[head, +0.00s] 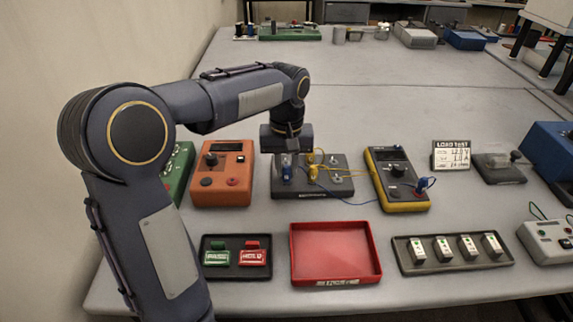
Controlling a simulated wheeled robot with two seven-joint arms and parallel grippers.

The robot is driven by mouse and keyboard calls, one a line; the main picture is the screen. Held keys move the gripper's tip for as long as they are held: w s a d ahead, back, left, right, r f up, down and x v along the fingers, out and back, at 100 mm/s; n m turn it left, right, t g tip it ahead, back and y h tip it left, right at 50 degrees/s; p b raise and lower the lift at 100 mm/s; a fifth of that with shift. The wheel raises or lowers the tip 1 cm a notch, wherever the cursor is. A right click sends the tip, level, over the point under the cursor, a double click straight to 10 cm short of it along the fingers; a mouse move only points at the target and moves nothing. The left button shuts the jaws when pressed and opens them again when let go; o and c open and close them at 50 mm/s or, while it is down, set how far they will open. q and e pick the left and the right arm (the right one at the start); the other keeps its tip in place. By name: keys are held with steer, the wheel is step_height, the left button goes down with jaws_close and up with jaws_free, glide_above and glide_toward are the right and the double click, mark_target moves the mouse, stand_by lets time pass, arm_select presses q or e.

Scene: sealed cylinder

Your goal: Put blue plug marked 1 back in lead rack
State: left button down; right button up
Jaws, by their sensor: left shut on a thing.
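My left gripper (287,153) points down over the left part of a dark grey board (325,190) and is shut on a blue plug (287,170). The number on this plug is too small to read, and I cannot tell whether its tip touches the board. Yellow plugs (313,172) stand on the board just right of the gripper. Another blue plug (421,185) is at the yellow and black meter (384,158), with a blue lead running toward the board. I cannot tell for sure which item is the lead rack. My right gripper is not in view.
An orange box (222,190) stands left of the board. In front are a black tray with green and red tags (205,273), an empty red tray (335,245) and a tray of white modules (430,268). The table behind the board is clear.

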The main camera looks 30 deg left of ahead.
arm_select(q)
steer(key=shift+f, duration=0.1)
steer(key=c, duration=1.2)
jaws_free()
step_height(320, 180, up, 8)
steer(key=shift+f+p, duration=0.1)
steer(key=shift+p, duration=0.35)
